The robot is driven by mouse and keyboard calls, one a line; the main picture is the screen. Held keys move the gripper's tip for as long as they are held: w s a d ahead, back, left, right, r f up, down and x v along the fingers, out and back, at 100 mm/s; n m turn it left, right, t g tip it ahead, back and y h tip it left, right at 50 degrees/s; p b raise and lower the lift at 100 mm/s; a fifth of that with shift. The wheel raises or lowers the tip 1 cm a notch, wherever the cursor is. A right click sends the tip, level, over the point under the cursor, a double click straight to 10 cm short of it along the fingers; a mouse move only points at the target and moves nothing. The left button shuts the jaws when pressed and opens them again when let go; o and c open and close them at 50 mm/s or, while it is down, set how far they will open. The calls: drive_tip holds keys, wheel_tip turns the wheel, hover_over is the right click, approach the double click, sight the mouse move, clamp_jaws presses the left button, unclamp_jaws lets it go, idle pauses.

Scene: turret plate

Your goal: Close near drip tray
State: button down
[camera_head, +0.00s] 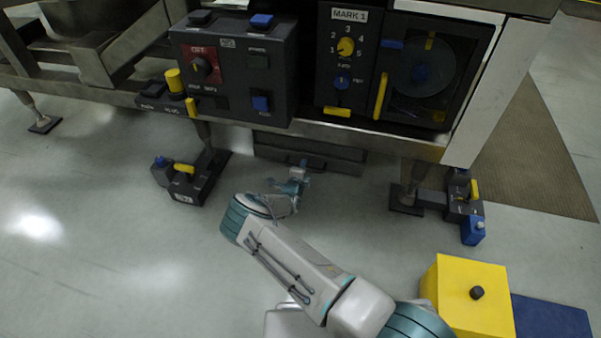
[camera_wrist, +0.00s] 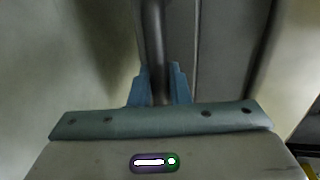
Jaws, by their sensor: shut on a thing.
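The near drip tray (camera_head: 338,160) is a long, low dark grey tray under the machine's lower front edge, close to the floor. My gripper (camera_head: 302,168) is at the middle of its front. In the wrist view, my gripper's blue fingers (camera_wrist: 159,88) are shut on a dark round bar, the tray handle (camera_wrist: 152,35), which runs up the picture between them. The grey tray front (camera_wrist: 220,45) shows beside the bar. The fingers and wrist hide part of the handle. How far the tray stands out is hard to tell.
A dark foot unit with a yellow lever (camera_head: 184,180) stands left of the tray. Another unit (camera_head: 463,205) stands at the right leg. A yellow box (camera_head: 468,297) and a blue mat (camera_head: 552,318) are at the lower right. The floor in front is clear left of my arm.

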drive_tip(key=shift+w+r, duration=0.1)
drive_tip(key=shift+w, duration=0.1)
drive_tip(key=c, duration=1.4)
unclamp_jaws()
drive_tip(key=shift+w+d, duration=0.1)
drive_tip(key=shift+d, duration=0.05)
drive_tip(key=p+v, duration=0.5)
drive_tip(key=v, duration=0.9)
drive_tip(key=shift+f+p, duration=0.25)
drive_tip(key=shift+p, duration=0.15)
drive_tip(key=shift+r, duration=0.1)
